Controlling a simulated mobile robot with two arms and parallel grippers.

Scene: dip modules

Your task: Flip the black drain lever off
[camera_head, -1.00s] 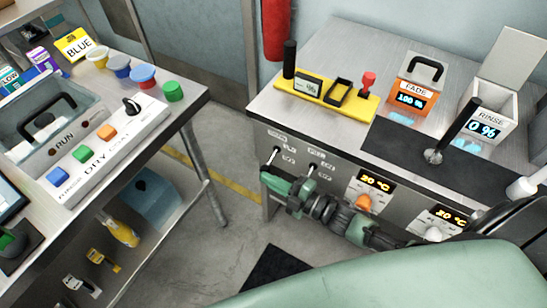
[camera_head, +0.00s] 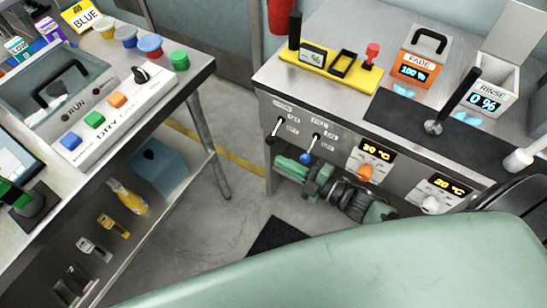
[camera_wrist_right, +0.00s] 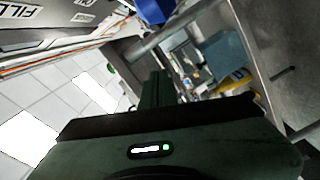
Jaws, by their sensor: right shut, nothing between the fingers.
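The black drain lever (camera_head: 271,137) is on the front panel of the right bench in the head view, its knob hanging down and slightly left. Beside it on the right is the blue-tipped lever (camera_head: 306,157), angled the same way. My right gripper (camera_head: 281,162) is shut and empty, below the black lever and left of the blue knob, apart from the black lever. In the right wrist view its closed fingers (camera_wrist_right: 156,90) show, with the blue knob (camera_wrist_right: 153,10) at the top beside a FILL label. The black lever is not clear there. My left gripper is not in view.
Right of the levers are an orange knob (camera_head: 364,172) and a white knob (camera_head: 431,203) under temperature displays. A yellow tray (camera_head: 300,78) and an upright black lever (camera_head: 455,102) stand on the benchtop. The left table (camera_head: 196,75) is across a gap of open floor.

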